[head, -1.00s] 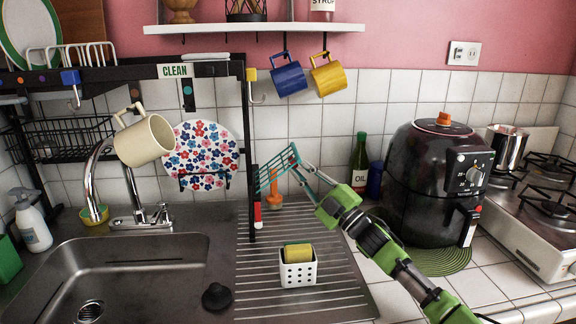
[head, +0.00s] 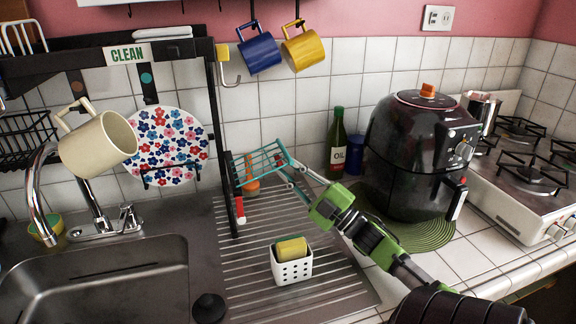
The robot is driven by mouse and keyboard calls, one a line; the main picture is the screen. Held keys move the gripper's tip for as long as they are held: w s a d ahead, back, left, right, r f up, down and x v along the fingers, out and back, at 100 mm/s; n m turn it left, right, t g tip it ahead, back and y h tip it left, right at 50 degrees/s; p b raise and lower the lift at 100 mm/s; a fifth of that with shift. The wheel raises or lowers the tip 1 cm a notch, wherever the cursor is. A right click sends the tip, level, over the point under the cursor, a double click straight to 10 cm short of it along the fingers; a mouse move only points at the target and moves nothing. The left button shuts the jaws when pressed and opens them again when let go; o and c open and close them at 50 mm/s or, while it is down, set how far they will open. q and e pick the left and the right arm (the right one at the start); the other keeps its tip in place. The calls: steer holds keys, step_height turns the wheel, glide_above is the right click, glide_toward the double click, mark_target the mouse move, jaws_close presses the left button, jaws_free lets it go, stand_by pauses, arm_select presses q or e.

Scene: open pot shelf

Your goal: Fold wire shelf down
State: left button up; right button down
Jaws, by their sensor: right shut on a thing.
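The teal wire shelf (head: 257,166) is attached at its left side to the black rack post (head: 222,150). It sticks out to the right over the ribbed drainboard and slopes, its right end higher than its left. My right gripper (head: 290,172) is shut on the right end of the wire shelf, its arm coming from the lower right. The fingertips partly overlap the wires. My left gripper is not in view.
A white sponge holder (head: 292,265) with a yellow sponge stands on the drainboard (head: 330,285) below. An orange object (head: 251,187) is partly hidden behind the shelf. An oil bottle (head: 338,145) and a black air fryer (head: 420,155) stand to the right. Two mugs hang above.

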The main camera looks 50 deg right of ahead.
steer(key=c, duration=2.1)
jaws_free()
steer(key=shift+w+a+f, duration=0.15)
steer(key=shift+a+f, duration=0.05)
steer(key=shift+a, duration=0.3)
steer(key=shift+c, duration=0.2)
steer(key=shift+w+a, duration=0.15)
steer(key=shift+a, duration=0.05)
steer(key=shift+d, duration=0.1)
steer(key=s+d+f, duration=0.2)
steer(key=s, duration=1.4)
steer(key=shift+s+d, duration=0.3)
